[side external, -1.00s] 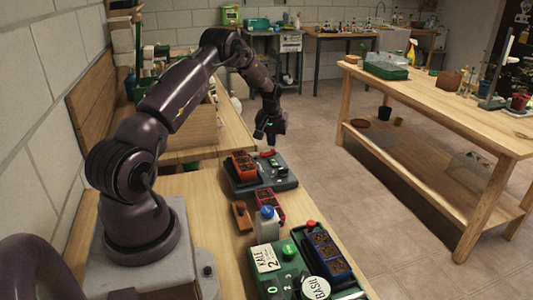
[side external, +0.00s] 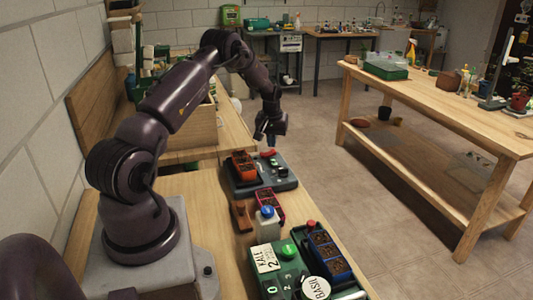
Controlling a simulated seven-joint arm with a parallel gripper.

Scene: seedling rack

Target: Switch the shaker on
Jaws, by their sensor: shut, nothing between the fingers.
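My gripper (side external: 270,140) is shut and empty. It points down above the far end of a dark grey device (side external: 284,184), with its tips apart from it as far as this view shows. This device carries an orange tray of dark cells (side external: 244,165) on its left side and a small green button or light (side external: 272,162) on its right side. A red part (side external: 268,153) lies at its far edge. A green device (side external: 262,283) stands nearer, with a green knob (side external: 288,249) and a blue tray (side external: 329,253). I cannot tell for certain which device is the shaker.
A pink tray (side external: 270,204), a white bottle with a blue cap (side external: 267,221) and a brown block (side external: 240,216) stand between the devices. Labels reading KALE 2 (side external: 266,259) and BASIL (side external: 316,288) lie at the green device. A wooden bench (side external: 455,125) is across the floor.

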